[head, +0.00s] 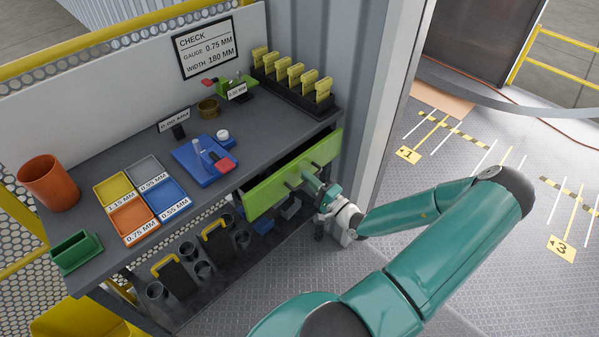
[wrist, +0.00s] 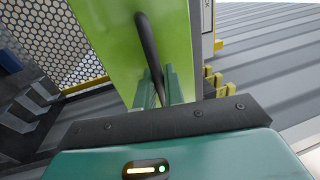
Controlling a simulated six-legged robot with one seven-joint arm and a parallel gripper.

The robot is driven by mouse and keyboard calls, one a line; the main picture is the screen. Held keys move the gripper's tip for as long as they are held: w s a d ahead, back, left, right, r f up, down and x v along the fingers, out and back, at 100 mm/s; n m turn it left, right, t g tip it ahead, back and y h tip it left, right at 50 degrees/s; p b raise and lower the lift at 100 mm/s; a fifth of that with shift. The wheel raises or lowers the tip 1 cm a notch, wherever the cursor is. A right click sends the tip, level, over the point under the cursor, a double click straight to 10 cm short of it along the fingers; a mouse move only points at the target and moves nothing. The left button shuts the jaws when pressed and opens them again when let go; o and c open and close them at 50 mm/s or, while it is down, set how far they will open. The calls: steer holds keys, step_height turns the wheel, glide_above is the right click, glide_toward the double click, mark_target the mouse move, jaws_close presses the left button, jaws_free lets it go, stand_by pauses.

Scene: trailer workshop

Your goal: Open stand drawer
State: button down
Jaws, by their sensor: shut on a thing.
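The stand drawer has a bright green front (head: 265,195) under the right part of the dark workbench top. A dark gap shows between the bench edge and the top of this front, so it appears to stand out a little from the bench. My gripper (head: 312,183) reaches the front from the right, at its dark handle. In the wrist view the green front (wrist: 112,40) fills the upper middle, and the black bar handle (wrist: 147,38) runs down between the teal fingers of my gripper (wrist: 154,88). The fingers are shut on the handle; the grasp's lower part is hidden.
The workbench (head: 115,248) carries coloured trays, an orange cup (head: 48,182), a blue gauge stand (head: 205,162) and a black rack (head: 295,92) of yellow pieces. Dark cup holders (head: 180,270) sit below on the left. A corrugated wall (head: 355,80) stands right of the bench; open floor lies further right.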

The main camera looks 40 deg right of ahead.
steer(key=s, duration=1.3)
steer(key=shift+s+d, duration=0.2)
steer(key=shift+s, duration=0.05)
steer(key=c, duration=1.7)
jaws_free()
steer(key=s+f, duration=0.1)
steer(key=s, duration=0.8)
steer(key=s+f, duration=0.1)
steer(key=s, duration=0.3)
steer(key=shift+s+d+f, duration=0.2)
steer(key=shift+s+f, duration=0.05)
steer(key=shift+f, duration=0.1)
